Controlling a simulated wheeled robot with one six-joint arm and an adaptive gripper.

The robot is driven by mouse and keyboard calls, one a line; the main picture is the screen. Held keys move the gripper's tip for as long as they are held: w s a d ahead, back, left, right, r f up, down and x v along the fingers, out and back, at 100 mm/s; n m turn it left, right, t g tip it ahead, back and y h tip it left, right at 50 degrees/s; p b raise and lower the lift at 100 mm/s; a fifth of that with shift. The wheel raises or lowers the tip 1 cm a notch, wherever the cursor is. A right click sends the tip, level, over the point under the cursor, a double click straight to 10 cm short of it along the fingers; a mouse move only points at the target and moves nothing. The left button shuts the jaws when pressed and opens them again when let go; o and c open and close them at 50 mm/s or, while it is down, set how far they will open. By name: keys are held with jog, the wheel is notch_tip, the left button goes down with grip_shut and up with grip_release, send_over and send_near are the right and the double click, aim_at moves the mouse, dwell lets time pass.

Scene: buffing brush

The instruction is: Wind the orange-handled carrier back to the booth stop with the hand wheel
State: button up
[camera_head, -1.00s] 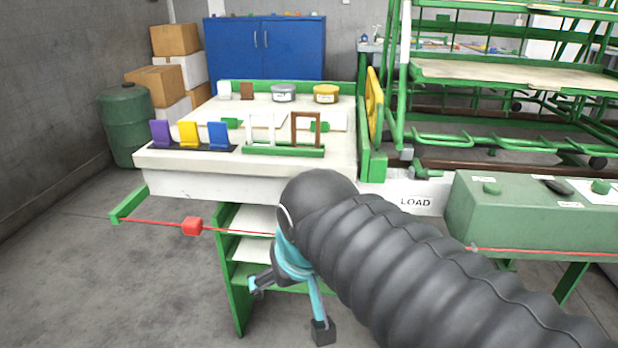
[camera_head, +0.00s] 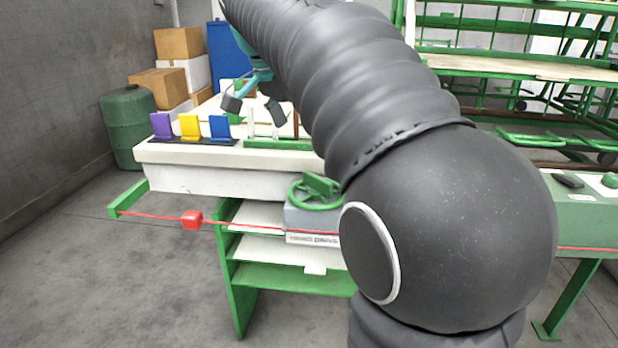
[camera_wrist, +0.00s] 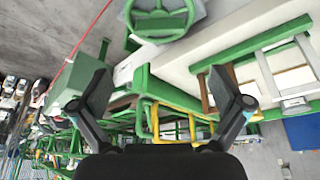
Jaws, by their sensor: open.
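The green hand wheel (camera_head: 316,193) sits on a grey drive box (camera_head: 310,222) below the front edge of the bench. It also shows at the top of the wrist view (camera_wrist: 162,18). My gripper (camera_head: 253,108) is open and empty, raised over the bench beside the colored plates, up and left of the wheel and apart from it. Both fingers show spread in the wrist view (camera_wrist: 160,95). I cannot make out the orange-handled carrier or the booth stop. My arm hides the middle and right of the bench in the head view.
The bench (camera_head: 190,155) holds purple, yellow and blue (camera_head: 220,128) upright plates. Green racks (camera_head: 520,60) stand at the right. The floor at left is clear.

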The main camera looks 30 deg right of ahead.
jog(key=b+x, duration=0.2)
jog(key=x, duration=1.1)
jog(key=shift+a, duration=0.1)
jog(key=c, duration=0.9)
